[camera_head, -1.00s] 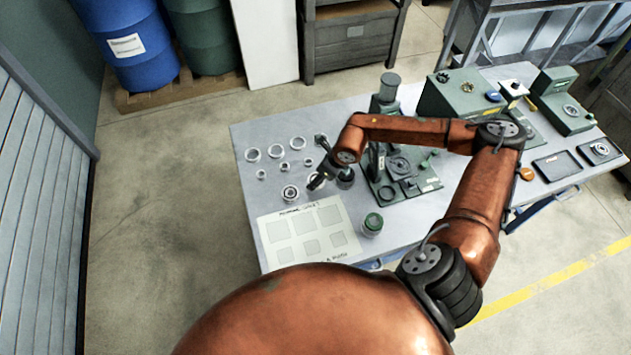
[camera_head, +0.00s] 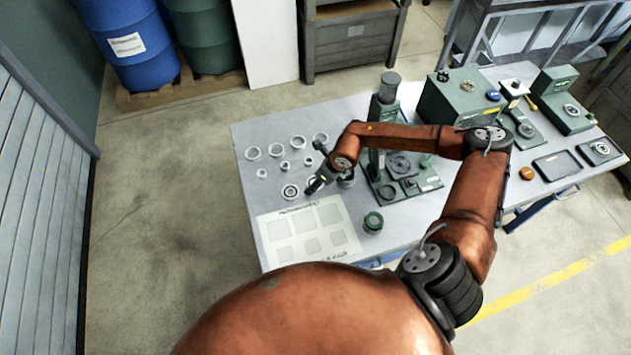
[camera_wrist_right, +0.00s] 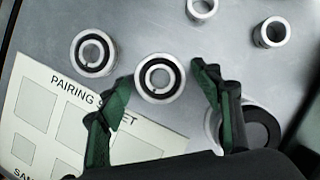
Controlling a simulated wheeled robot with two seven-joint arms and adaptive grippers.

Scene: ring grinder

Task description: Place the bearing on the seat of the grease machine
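My right gripper (camera_head: 315,184) is over the left part of the table, pointing down among the rings. In the right wrist view the gripper (camera_wrist_right: 161,79) is open. A bearing (camera_wrist_right: 159,78), a light metal ring with a dark inner band, lies between its fingertips, with a gap on each side. In the head view the gripper largely hides that bearing. A second, similar bearing (camera_wrist_right: 93,53) lies to its left, also in the head view (camera_head: 290,191). A green machine with a round seat (camera_head: 398,166), apparently the grease machine, stands right of the gripper, partly behind my arm. My left gripper is not in view.
A pairing sheet (camera_head: 308,231) lies at the table's front left. Several metal rings (camera_head: 275,151) stand behind the bearings. A green-topped round container (camera_head: 373,222) stands right of the sheet. More green equipment (camera_head: 460,96) occupies the table's right side.

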